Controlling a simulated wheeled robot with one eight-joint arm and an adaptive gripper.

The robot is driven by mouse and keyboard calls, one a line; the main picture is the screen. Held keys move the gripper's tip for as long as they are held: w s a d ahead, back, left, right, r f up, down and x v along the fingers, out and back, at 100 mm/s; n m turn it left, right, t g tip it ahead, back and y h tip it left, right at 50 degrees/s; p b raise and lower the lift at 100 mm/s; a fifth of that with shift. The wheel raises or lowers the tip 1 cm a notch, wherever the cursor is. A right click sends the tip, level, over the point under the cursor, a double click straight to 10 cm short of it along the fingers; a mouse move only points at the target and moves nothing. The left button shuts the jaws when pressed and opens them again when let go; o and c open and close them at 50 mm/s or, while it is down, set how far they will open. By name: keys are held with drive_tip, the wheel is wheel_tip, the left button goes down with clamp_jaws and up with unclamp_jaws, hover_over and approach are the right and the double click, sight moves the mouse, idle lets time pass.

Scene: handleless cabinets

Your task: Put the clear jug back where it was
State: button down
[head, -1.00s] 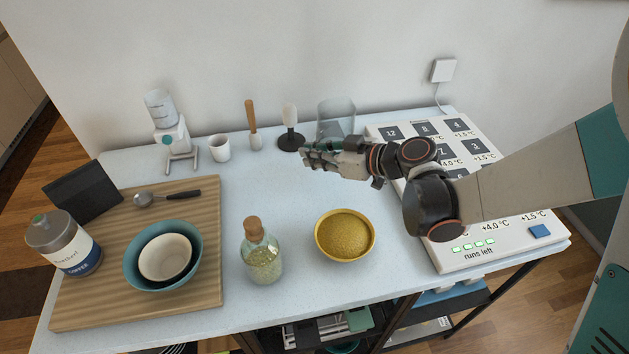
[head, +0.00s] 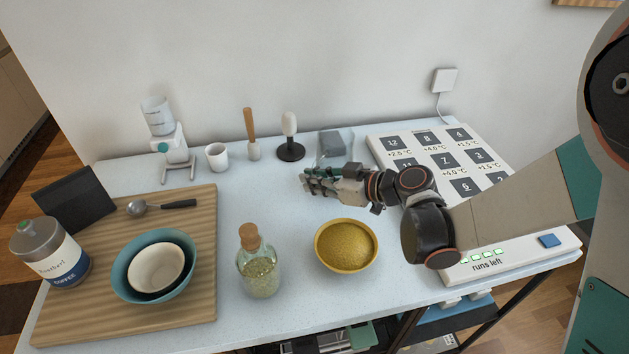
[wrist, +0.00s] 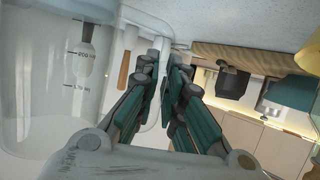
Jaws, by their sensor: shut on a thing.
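The clear jug (head: 332,145) is behind my gripper (head: 306,184) in the head view, near the back of the table. It shows there as a short grey see-through shape that looks tipped; its exact tilt and whether it touches the table are unclear. In the wrist view the jug (wrist: 40,75) fills the left side, with measuring marks on its wall. Its pale handle (wrist: 158,55) runs between the fingers of my gripper (wrist: 168,85), which are closed on it.
A stirrer on a black base (head: 290,150), a wooden-handled tool (head: 251,130) and a white cup (head: 217,157) stand left of the jug. A keypad board (head: 440,155) lies right. A yellow-filled bowl (head: 346,245) and a corked bottle (head: 258,268) stand in front.

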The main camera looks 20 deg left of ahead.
drive_tip(key=c, duration=1.7)
unclamp_jaws()
drive_tip(key=shift+d+r, duration=0.1)
drive_tip(key=shift+r, duration=0.05)
drive_tip(key=p+v, duration=0.3)
drive_tip(key=v, duration=0.8)
drive_tip(key=shift+d, duration=0.35)
drive_tip(key=shift+s+r, duration=0.1)
drive_tip(key=shift+r, duration=0.1)
drive_tip(key=s+d+r+m+t+h, duration=0.1)
drive_tip(key=s+d+m+h, duration=0.3)
drive_tip(key=d, duration=0.5)
drive_tip(key=s+d+r+m+t+h, duration=0.1)
drive_tip(key=s+d+r+m+h, duration=0.2)
drive_tip(key=d, duration=0.7)
drive_tip(key=s+d+r+m+t+h, duration=0.2)
drive_tip(key=s+d+m+h, duration=0.4)
drive_tip(key=d+m, duration=0.2)
drive_tip(key=shift+s+d+r, duration=0.35)
drive_tip(key=shift+d+r, duration=0.05)
drive_tip(key=shift+d, duration=0.25)
